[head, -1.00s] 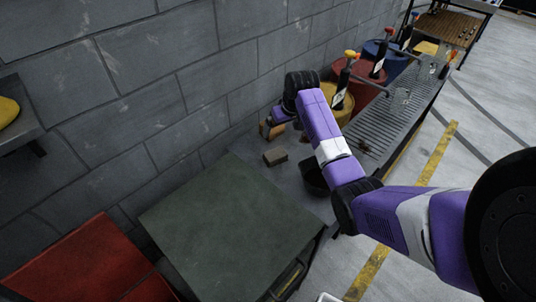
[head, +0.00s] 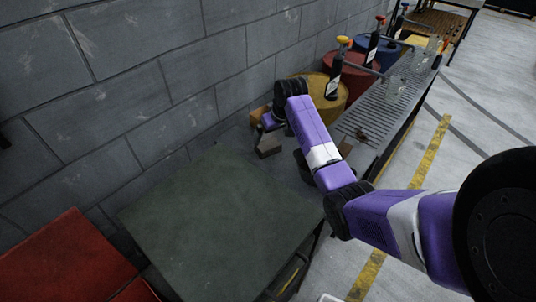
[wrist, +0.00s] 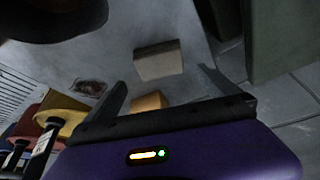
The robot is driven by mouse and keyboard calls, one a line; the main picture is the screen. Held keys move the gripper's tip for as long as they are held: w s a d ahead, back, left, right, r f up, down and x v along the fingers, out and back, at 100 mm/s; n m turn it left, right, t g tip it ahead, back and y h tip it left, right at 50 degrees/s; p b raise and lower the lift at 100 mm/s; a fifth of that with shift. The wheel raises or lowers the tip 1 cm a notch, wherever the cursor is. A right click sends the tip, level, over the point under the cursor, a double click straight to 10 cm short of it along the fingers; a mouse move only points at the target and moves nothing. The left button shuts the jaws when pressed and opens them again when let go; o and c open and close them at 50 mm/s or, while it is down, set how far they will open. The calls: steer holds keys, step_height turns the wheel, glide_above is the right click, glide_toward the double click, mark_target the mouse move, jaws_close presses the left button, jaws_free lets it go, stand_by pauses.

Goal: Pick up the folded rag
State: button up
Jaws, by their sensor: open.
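A small grey-tan block-like piece (head: 268,147) lies on the grey surface beyond the green-grey table top. It also shows in the wrist view (wrist: 158,62). It may be the folded rag, but I cannot tell cloth from a solid block. My gripper (head: 266,124) hangs close to it, on its wall side. In the wrist view my gripper (wrist: 160,90) has its two fingers wide apart with nothing between them. The piece shows beyond the fingertips, apart from them. An orange-tan block (wrist: 148,102) lies nearer the gripper body, partly hidden by it.
The green-grey table top (head: 215,220) stands in front. A dark container (head: 302,165) is partly hidden behind my arm. Yellow (head: 325,92), red (head: 360,75) and blue drums stand beside a metal grate (head: 385,110). A reddish-brown flat patch (wrist: 88,88) lies nearby. A block wall closes the left.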

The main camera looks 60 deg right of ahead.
mark_target(268, 144)
steer(key=shift+x, duration=4)
steer(key=shift+c, duration=0.4)
steer(key=c, duration=1.1)
